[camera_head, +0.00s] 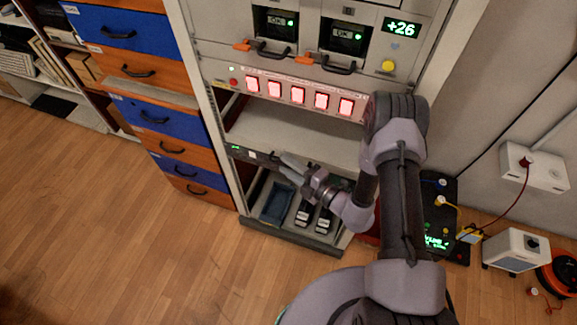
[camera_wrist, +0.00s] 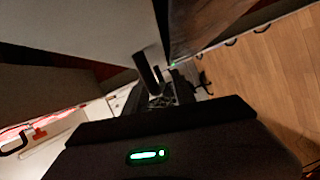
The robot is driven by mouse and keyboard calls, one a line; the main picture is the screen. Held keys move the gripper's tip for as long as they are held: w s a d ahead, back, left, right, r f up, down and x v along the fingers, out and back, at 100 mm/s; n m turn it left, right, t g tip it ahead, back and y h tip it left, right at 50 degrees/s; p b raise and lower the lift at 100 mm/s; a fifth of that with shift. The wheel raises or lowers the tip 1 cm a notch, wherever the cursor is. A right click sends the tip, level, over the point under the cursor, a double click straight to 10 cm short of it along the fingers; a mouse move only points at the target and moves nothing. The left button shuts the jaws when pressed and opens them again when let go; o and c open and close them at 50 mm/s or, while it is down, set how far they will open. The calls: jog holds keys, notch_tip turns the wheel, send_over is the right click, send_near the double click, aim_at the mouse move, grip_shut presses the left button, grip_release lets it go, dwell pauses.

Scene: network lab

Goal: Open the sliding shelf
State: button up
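The sliding shelf (camera_head: 290,138) is a pale tray in the rack, below the row of red-lit panels. Its dark front edge (camera_head: 240,152) carries a small green light at the left. In the wrist view, a dark bar (camera_wrist: 149,74) shows near the middle, close to large blurred surfaces. Whether the fingers are closed on anything is unclear.
Below the shelf, a blue bin (camera_head: 277,202) and dark devices (camera_head: 305,212) stand in the rack bottom. A blue and orange drawer cabinet (camera_head: 160,115) stands left of the rack. The wooden floor (camera_head: 110,235) in front is clear. A white box (camera_head: 516,248) and cable reel (camera_head: 562,272) lie right.

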jog(key=shift+c, duration=0.4)
grip_shut()
dwell(0.9)
